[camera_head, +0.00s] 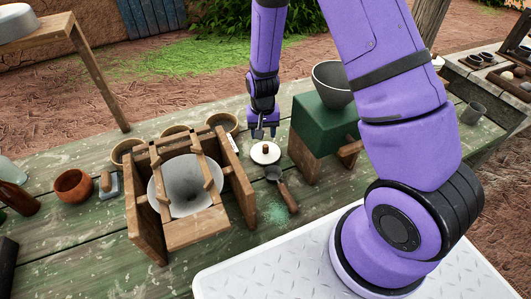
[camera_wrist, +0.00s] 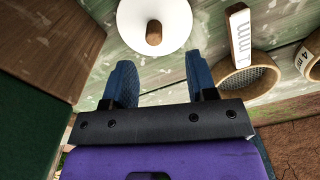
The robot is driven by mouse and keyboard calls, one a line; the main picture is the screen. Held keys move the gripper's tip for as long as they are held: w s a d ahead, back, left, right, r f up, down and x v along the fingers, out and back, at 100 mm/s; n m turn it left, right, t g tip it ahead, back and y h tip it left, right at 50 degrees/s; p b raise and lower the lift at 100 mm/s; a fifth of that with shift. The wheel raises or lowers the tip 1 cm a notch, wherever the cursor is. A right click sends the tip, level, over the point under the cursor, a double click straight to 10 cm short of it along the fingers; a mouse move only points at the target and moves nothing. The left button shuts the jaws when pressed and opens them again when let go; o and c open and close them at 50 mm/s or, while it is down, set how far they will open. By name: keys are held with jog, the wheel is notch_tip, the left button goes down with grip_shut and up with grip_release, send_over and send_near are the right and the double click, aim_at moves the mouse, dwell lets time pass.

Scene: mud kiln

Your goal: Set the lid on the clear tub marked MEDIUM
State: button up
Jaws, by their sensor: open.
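A white round lid (camera_head: 265,154) with a brown wooden knob lies at table level in the middle of the head view. In the wrist view the lid (camera_wrist: 135,30) is at the top, its knob just ahead of the fingers. My gripper (camera_head: 263,135) hangs close to the lid on its far side, fingers pointing down. In the wrist view my gripper (camera_wrist: 158,75) is open, with nothing between its two blue fingers. I cannot make out a clear tub marked MEDIUM. A pale translucent object (camera_head: 12,170) is cut off at the left edge; no marking is readable on it.
A wooden frame (camera_head: 212,220) holding a grey bowl stands left of the lid, with several sieves (camera_wrist: 250,78) behind it. A green block (camera_head: 318,125) carrying a dark bowl (camera_head: 333,82) stands right. A wooden-handled scoop (camera_head: 286,193) lies just in front of the lid.

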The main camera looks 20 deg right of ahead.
aim_at(266, 146)
jog(key=shift+s+d+f, duration=0.1)
jog(key=shift+d+f, duration=0.1)
jog(key=shift+f, duration=1.55)
jog(key=shift+s+d+f, duration=0.1)
jog(key=shift+d+f, duration=0.05)
jog(key=shift+f, duration=1.55)
jog(key=shift+c, duration=0.2)
grip_shut()
